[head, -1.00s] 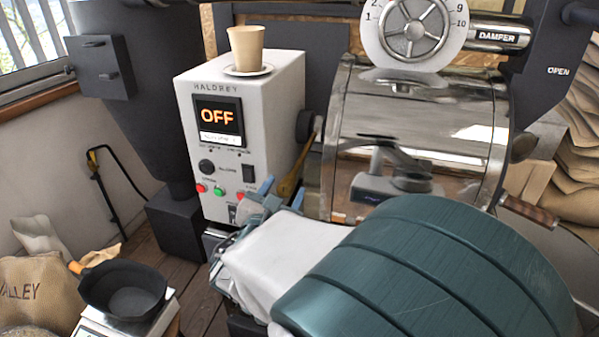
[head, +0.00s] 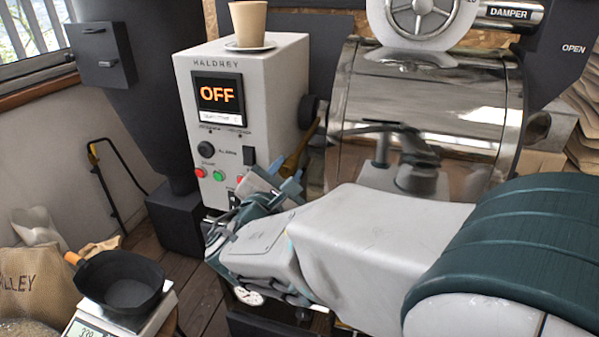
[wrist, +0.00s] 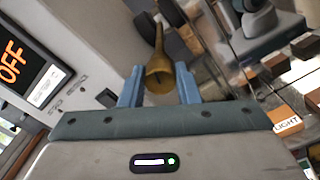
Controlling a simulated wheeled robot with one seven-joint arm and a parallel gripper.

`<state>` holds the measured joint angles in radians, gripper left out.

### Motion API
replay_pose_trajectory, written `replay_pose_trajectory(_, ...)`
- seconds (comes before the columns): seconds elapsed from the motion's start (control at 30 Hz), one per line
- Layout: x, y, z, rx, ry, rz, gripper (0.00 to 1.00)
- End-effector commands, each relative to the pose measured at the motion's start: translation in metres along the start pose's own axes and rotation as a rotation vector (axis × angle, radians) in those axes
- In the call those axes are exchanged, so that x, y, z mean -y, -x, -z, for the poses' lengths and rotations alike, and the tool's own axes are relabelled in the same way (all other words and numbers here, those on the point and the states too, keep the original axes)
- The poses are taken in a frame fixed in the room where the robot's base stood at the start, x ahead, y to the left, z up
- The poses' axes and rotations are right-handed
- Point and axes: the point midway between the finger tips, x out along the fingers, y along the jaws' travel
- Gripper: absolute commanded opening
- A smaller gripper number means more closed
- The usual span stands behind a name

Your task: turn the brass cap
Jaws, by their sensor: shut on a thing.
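A brass, bell-shaped cap (wrist: 160,76) with a narrow neck running up from it sits between the blue fingers of my gripper (wrist: 159,88) in the wrist view. My gripper is shut on it. In the head view the brass piece (head: 298,158) shows between the white control box and the shiny drum. My gripper (head: 277,183) is there at its lower end, just in front of the box. My forearm hides much of what lies below and behind.
The white control box (head: 247,100) reads OFF and carries a paper cup (head: 248,22) on a saucer. The polished drum (head: 430,95) stands close on the right. A black pan (head: 120,285) rests on a scale at lower left.

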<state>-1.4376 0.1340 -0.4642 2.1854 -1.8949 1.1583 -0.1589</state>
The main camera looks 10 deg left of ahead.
Motion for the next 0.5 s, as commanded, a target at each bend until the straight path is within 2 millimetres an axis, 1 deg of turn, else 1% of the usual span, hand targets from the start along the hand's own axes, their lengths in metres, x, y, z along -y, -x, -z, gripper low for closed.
replay_pose_trajectory(0.03, 0.0048, -0.0006, 0.0066, 0.002, -0.051, -0.002, 0.06)
replay_pose_trajectory(0.5, 0.0065, -0.0006, 0.0074, 0.004, -0.470, -0.001, 0.06)
